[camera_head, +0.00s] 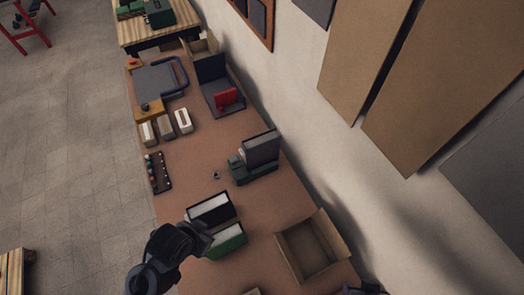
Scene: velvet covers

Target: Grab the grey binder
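A grey binder-like block (262,149) stands upright on a dark green base (243,172) near the table's wall-side edge. Nearer to me are a black binder or box with a pale top (211,208) and a green one with a pale top (228,241). My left gripper (206,236) is at the left side of these two, well short of the grey block. Its fingers are dark and small, so I cannot tell their opening or whether they touch anything. My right gripper is not in view; only a dark part, perhaps of that arm, shows at the bottom right edge.
An open cardboard box (305,250) stands at the near right. A rack of small items (158,172) and several pale boxes (183,121) lie along the left edge. A red item (228,97) sits farther back. Mid-table is mostly clear; the wall bounds the right.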

